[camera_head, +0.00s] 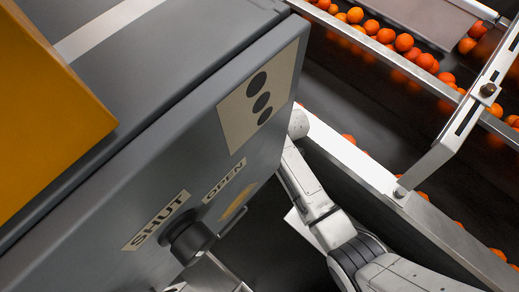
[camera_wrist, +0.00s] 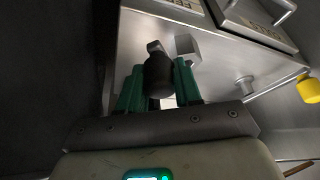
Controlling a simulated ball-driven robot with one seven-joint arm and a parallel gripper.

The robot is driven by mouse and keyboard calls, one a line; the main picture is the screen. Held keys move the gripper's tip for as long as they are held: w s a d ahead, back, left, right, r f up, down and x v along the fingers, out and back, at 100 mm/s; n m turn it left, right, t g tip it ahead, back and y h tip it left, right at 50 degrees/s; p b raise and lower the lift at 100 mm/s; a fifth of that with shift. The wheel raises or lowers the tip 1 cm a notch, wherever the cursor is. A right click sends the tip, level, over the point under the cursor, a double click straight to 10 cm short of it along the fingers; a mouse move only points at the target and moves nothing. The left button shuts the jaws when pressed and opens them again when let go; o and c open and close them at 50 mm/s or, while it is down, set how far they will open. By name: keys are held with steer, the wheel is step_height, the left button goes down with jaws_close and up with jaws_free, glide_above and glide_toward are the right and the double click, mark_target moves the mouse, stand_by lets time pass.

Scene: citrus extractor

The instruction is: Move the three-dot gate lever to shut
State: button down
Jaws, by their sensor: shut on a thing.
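The three-dot label (camera_head: 260,98) is on the side of a grey housing in the head view. Below it are the OPEN label (camera_head: 224,180) and the SHUT label (camera_head: 156,220). A round black part (camera_head: 190,242) with pale metal below it sits beside the SHUT label; the frame edge cuts off the rest. In the wrist view, the green fingers of my gripper (camera_wrist: 159,66) are closed on a dark lever knob (camera_wrist: 158,82). A metal piece shows just beyond the knob. In the head view the housing and frame edge hide my gripper.
An orange block (camera_head: 45,110) stands on the housing at left. A metal rail (camera_head: 350,165) and a conveyor with several oranges (camera_head: 404,42) run along the right. In the wrist view a yellow knob (camera_wrist: 309,89) is at right and metal panels (camera_wrist: 255,18) are at top.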

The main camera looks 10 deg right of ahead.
steer(key=shift+d+f, duration=0.15)
steer(key=shift+d, duration=0.05)
steer(key=c, duration=1)
jaws_free()
steer(key=shift+d, duration=0.1)
steer(key=shift+o, duration=1.1)
steer(key=p+v, duration=0.2)
steer(key=v, duration=0.8)
steer(key=shift+r+p, duration=0.3)
steer(key=shift+r, duration=0.15)
steer(key=shift+s, duration=0.1)
